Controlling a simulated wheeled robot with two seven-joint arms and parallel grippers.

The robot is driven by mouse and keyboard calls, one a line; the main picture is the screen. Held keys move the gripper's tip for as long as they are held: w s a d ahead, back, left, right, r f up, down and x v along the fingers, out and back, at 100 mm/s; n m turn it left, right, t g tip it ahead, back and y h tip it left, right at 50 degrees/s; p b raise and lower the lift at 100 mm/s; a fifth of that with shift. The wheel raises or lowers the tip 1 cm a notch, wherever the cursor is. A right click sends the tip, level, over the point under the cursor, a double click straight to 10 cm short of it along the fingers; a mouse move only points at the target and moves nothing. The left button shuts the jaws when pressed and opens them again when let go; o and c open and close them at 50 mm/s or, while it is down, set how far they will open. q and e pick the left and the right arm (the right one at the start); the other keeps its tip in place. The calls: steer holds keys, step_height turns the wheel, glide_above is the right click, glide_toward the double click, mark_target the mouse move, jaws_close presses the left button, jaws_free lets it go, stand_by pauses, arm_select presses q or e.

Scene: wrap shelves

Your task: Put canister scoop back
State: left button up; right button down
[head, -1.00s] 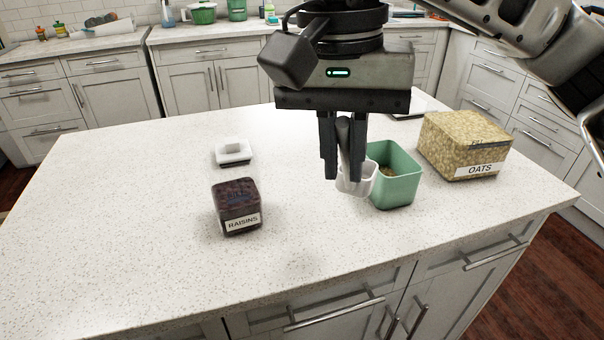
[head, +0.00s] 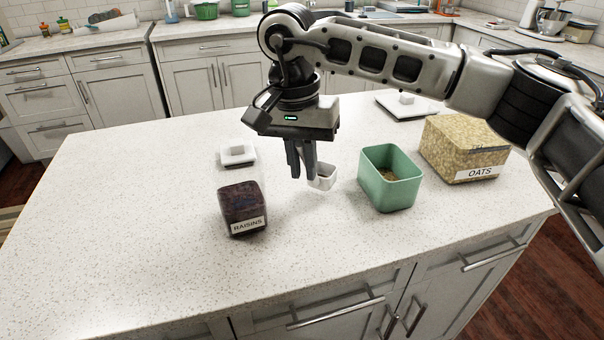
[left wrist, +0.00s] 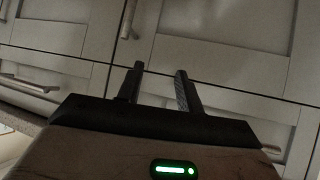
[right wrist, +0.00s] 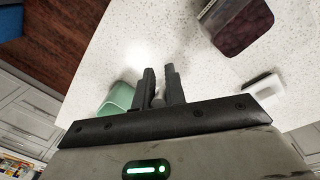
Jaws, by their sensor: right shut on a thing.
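My right gripper (head: 302,172) is shut on a white scoop (head: 322,177) and holds it above the counter, between the raisins canister and the green canister. The scoop's handle is between the fingers. In the right wrist view the scoop (right wrist: 158,98) is mostly hidden by the fingers. The open green canister (head: 388,180) stands to the right with some brown contents inside. The raisins canister (head: 242,207) stands to the left. The oats canister (head: 464,150) stands at the right. My left gripper (left wrist: 160,75) is open and empty in front of cabinet doors.
A small white lid (head: 237,155) lies behind the raisins canister. A larger white lid (head: 406,106) lies behind the green canister. The counter (head: 130,230) is clear at the left and along the front.

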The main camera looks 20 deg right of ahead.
steer(key=f, duration=0.3)
steer(key=shift+w+f, duration=0.2)
steer(key=shift+f, duration=0.05)
